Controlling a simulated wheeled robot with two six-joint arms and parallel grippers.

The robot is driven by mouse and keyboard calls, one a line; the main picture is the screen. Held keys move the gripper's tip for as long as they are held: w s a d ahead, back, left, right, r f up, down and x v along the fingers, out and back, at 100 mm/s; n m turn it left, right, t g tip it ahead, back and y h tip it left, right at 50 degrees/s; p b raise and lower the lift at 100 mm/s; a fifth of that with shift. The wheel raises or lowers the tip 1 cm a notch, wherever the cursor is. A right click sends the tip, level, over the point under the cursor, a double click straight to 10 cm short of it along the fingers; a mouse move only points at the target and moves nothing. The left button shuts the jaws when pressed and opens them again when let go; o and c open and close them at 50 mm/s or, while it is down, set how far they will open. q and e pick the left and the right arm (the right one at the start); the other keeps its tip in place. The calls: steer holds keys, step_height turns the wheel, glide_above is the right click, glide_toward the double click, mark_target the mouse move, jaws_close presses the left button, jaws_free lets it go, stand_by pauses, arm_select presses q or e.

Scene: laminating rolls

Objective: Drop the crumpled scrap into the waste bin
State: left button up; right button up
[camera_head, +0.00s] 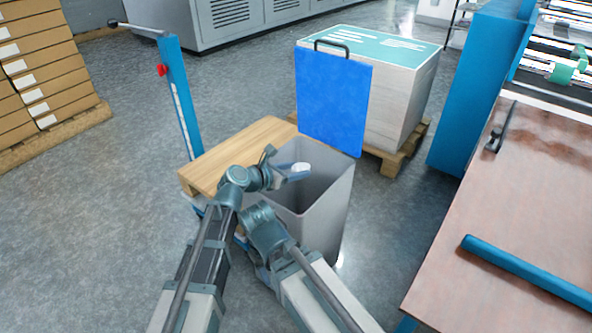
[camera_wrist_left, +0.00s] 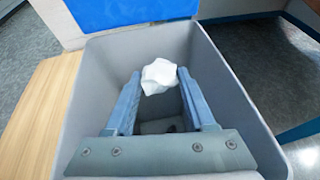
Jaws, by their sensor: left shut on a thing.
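The crumpled scrap (camera_wrist_left: 159,76) is a small white lump between the fingertips of my left gripper (camera_wrist_left: 157,85). In the head view the scrap (camera_head: 300,168) shows at the end of my left gripper (camera_head: 297,174), which is shut on it. Both are over the mouth of the grey waste bin (camera_head: 325,220), within its rim as seen from above. The bin also fills most of the left wrist view (camera_wrist_left: 235,95).
A wooden tabletop (camera_head: 240,152) adjoins the bin on the left, with a blue post (camera_head: 180,100) behind. A stack of sheets (camera_head: 400,100) on a pallet stands behind the lid. A brown worktable (camera_head: 500,220) is at the right. Floor is clear between bin and worktable.

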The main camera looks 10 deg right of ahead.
arm_select(q)
steer(key=shift+f, duration=0.35)
arm_select(e)
steer(key=shift+f, duration=0.3)
arm_select(q)
steer(key=o, duration=1.4)
steer(key=shift+r, duration=0.1)
steer(key=p+v, duration=0.5)
steer(key=v, duration=0.7)
steer(key=shift+s+a+r, duration=0.15)
steer(key=shift+s+a, duration=0.05)
steer(key=shift+a, duration=0.1)
steer(key=shift+s+a+r, duration=0.15)
steer(key=shift+s+a, duration=0.1)
steer(key=shift+a, duration=0.25)
arm_select(e)
steer(key=shift+r, duration=2.65)
